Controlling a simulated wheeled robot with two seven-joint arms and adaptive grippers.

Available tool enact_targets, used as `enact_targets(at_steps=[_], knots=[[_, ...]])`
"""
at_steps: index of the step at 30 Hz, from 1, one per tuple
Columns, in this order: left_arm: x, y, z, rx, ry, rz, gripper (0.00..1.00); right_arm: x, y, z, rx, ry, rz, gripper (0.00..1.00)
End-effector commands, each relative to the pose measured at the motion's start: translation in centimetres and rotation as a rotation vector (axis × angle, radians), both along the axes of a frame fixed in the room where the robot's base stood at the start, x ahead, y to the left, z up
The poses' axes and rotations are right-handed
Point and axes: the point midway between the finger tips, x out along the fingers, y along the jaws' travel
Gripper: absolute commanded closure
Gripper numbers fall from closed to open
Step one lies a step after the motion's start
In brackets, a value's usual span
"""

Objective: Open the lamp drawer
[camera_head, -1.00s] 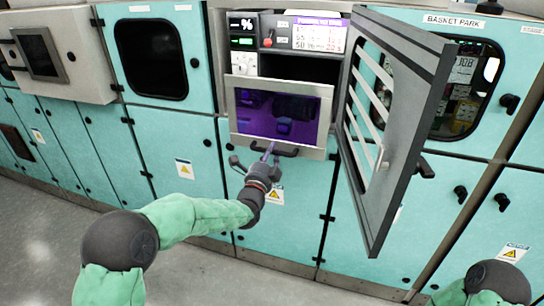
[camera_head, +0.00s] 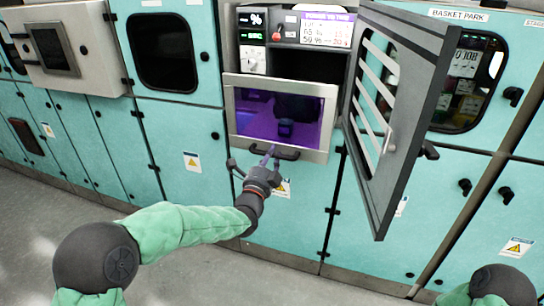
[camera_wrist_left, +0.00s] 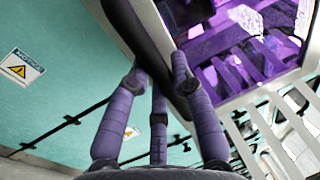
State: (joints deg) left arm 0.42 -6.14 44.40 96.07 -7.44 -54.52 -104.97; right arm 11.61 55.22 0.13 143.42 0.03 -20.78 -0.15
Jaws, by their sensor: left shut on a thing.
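The lamp drawer (camera_head: 232,125) has a pale grey front with a purple-lit window, under a dark opening in the teal cabinet. A dark bar handle (camera_head: 287,154) runs along its lower edge; the bar also crosses the left wrist view (camera_wrist_left: 140,35). My left gripper (camera_head: 268,160) is at this handle. Its purple fingers (camera_wrist_left: 158,85) are closed around the bar in the left wrist view, and the fingertips are partly hidden by it. Only a dark joint and green sleeve of my right arm show at the lower right; its gripper is out of view.
A grey slatted door (camera_head: 405,120) stands swung open just right of the drawer, jutting toward me. Above the drawer are a display panel (camera_head: 325,30) and a white dial (camera_head: 252,61). Closed teal cabinet doors (camera_head: 180,180) line both sides. The floor in front is clear.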

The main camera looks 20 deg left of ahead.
Motion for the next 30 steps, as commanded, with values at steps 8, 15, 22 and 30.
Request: enact_targets(at_steps=[8,15,22,30], knots=[[0.0,0.0,-0.1,0.000,0.002,0.000,0.52,0.0,0.0,0.0,0.000,0.000,0.000,0.51],[0.0,0.0,0.0,0.000,0.001,0.000,0.52,0.0,0.0,0.0,0.000,0.000,0.000,0.51],[-1.3,0.1,-0.3,0.000,0.001,0.000,0.52,0.0,0.0,0.0,0.000,0.000,0.000,0.51],[-6.0,0.2,-1.2,0.000,0.001,0.001,0.52,0.0,0.0,0.0,0.000,0.000,0.000,0.51]])
